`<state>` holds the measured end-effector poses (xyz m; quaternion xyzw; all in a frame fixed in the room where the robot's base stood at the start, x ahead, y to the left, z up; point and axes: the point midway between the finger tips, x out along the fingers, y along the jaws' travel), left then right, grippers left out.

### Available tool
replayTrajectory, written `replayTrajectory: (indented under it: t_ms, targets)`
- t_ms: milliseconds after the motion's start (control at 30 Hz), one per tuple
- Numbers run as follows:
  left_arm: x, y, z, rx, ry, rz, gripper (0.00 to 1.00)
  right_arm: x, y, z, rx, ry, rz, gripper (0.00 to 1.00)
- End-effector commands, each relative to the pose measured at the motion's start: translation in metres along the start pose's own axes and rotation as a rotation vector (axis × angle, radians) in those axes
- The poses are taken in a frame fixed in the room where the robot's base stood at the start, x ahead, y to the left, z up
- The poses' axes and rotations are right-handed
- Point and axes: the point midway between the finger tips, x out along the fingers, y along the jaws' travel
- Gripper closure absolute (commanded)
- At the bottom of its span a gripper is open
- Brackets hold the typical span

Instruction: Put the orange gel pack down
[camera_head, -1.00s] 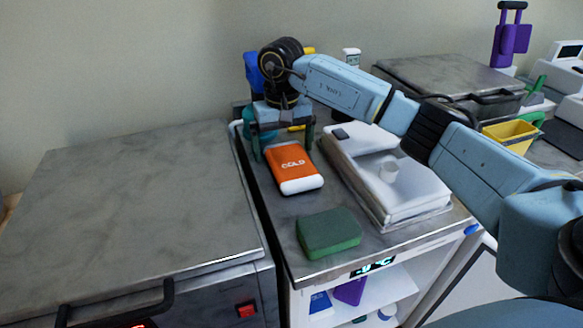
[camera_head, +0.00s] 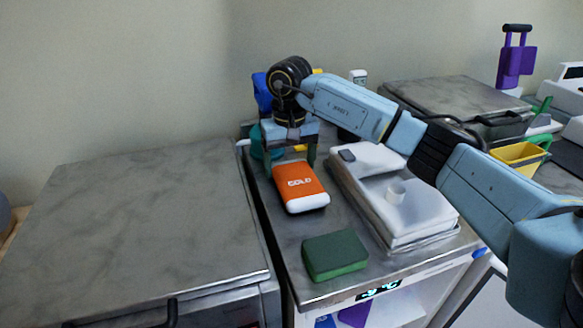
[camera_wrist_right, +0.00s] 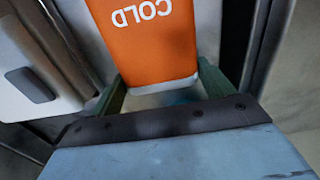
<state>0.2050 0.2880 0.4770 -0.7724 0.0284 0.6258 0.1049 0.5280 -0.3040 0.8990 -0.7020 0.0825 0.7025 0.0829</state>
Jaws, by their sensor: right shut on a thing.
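The orange gel pack (camera_head: 300,184), marked COLD with a white near end, is over the steel top of the middle unit (camera_head: 288,232). My right gripper (camera_head: 290,162) comes down from above and behind and is shut on the pack's far end. In the right wrist view the orange pack (camera_wrist_right: 147,45) lies between the two green fingers of the right gripper (camera_wrist_right: 163,90). Whether the pack's underside touches the steel top I cannot tell. My left gripper is not in view.
A green block (camera_head: 335,255) lies in front of the pack. A white bulky item (camera_head: 400,210) with a small cup lies to the right. Blue and teal items stand behind the gripper. The wide steel top (camera_head: 140,230) on the left is bare.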

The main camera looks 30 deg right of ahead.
Motion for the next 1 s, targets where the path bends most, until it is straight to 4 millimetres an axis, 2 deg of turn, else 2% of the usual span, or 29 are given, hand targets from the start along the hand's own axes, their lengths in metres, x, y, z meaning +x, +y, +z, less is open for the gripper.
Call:
replayTrajectory:
  t_ms: [167,367,567,1000]
  targets:
    - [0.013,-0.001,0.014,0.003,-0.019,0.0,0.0,-0.026,0.0,-0.001,0.001,0.006,-0.001,0.57]
    - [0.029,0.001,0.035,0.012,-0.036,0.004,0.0,-0.069,0.0,-0.001,0.001,0.005,-0.001,0.57]
    - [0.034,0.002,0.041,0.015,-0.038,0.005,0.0,-0.065,0.001,0.036,-0.004,0.002,0.002,0.57]
    - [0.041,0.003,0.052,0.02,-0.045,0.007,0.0,-0.064,0.0,0.137,-0.002,0.002,0.001,0.57]
